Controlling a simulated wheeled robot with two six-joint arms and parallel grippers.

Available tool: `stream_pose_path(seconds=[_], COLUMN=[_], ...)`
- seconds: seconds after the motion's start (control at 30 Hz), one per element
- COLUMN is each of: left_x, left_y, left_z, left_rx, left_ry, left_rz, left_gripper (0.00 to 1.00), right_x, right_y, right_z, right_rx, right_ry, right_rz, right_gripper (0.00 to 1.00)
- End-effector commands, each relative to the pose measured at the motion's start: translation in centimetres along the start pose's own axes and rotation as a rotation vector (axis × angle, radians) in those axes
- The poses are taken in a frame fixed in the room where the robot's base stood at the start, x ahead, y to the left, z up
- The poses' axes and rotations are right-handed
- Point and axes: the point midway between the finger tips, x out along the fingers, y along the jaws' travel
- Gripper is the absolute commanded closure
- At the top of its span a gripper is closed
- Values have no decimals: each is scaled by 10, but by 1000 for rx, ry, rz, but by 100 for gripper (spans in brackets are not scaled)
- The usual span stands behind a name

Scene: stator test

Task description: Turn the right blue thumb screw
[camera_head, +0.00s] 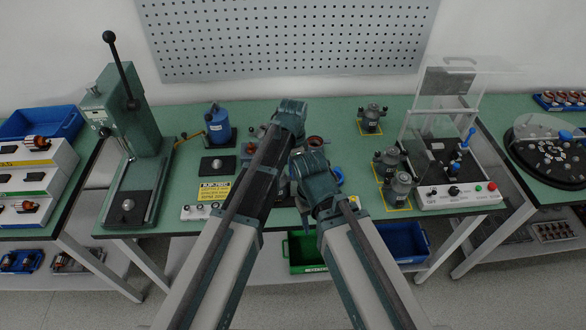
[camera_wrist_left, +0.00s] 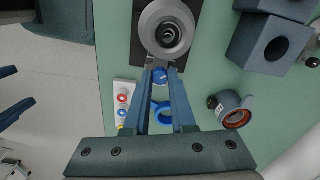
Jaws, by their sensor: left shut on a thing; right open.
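In the left wrist view, a blue thumb screw (camera_wrist_left: 161,77) sits at the near edge of a round grey fixture (camera_wrist_left: 167,27) on a black plate. My left gripper (camera_wrist_left: 162,69) is shut on this screw, with one finger on each side. In the head view, my left gripper (camera_head: 290,112) is over the middle of the table, and its arm hides the fixture and screw. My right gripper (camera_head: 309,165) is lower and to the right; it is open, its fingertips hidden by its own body. I cannot tell whether a second thumb screw is there.
A blue ring (camera_wrist_left: 161,113) and a small housing with an orange rim (camera_wrist_left: 236,111) lie near my left fingers. A white button strip (camera_wrist_left: 122,105) is to their left. A green press (camera_head: 125,140) stands at left, and a clear-covered test box (camera_head: 455,195) at right.

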Motion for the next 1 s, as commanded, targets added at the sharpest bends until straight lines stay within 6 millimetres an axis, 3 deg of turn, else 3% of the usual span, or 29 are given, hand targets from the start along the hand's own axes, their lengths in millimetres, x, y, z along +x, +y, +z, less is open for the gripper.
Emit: stream_pose_path(seconds=[0.23,0.27,0.4,0.77,1.0], left_x=[0,0,0,-1,-16], left_y=[0,0,0,0,0], left_z=[0,0,0,0,0], left_rx=[-1,-1,-1,-1,-1], left_ry=[0,0,0,0,0], left_rz=[0,0,0,0,0], left_gripper=[100,71,46,45,45], right_x=[0,0,0,-1,-16], right_y=[0,0,0,0,2], right_z=[0,0,0,0,1], right_rx=[0,0,0,0,0], right_ry=[0,0,0,0,0], right_rz=[0,0,0,0,0], right_gripper=[50,50,50,50,50])
